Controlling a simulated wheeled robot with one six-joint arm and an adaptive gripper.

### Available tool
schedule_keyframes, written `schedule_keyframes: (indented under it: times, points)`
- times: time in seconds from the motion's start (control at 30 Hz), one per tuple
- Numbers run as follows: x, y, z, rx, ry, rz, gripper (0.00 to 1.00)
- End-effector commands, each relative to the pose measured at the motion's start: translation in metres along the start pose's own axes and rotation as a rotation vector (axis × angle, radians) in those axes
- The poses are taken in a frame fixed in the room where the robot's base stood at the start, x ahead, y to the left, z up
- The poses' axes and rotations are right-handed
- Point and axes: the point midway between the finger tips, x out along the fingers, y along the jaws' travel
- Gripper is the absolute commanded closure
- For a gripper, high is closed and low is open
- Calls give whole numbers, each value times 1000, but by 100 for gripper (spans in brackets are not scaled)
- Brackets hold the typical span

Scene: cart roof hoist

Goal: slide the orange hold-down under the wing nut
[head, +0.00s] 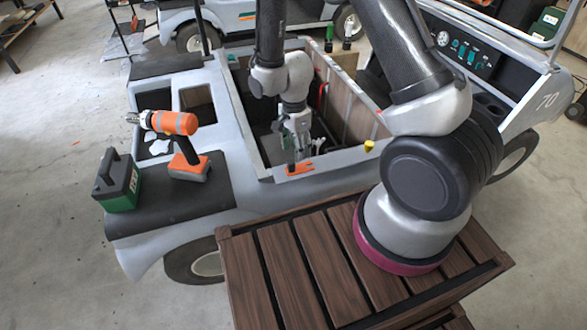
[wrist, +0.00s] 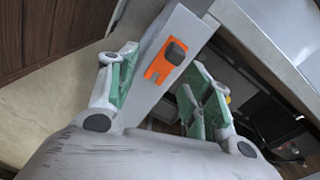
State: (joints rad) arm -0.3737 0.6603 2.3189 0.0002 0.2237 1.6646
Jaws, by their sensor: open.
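The orange hold-down (head: 301,169) lies on the pale front rim of the cart's open bay. In the wrist view the orange hold-down (wrist: 154,70) is a flat piece with a dark block (wrist: 176,51) at one end. I cannot make out a wing nut for certain; whether the dark block is part of one is unclear. My gripper (head: 296,150) points down just over the rim, close to the hold-down. In the wrist view my gripper (wrist: 164,65) has its green-padded fingers wide apart, one on each side of the hold-down, with nothing between them gripped.
The cart's deep bay (head: 262,125) opens behind the rim. A yellow knob (head: 369,146) sits on the rim to the right. An orange drill (head: 178,135) and a green case (head: 117,182) stand on the left seat deck. A slatted wooden platform (head: 290,268) is in front.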

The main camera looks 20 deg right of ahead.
Motion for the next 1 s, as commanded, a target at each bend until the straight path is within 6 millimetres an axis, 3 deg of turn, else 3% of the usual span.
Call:
schedule_keyframes:
  times: [0.1,0.23,0.77,1.0]
  points:
    - [0,-12,1,174,-9,-51,50]
    - [2,-15,1,270,-14,-62,50]
    - [71,-18,-1,282,-15,-59,50]
    - [77,-18,-1,280,-15,-60,50]
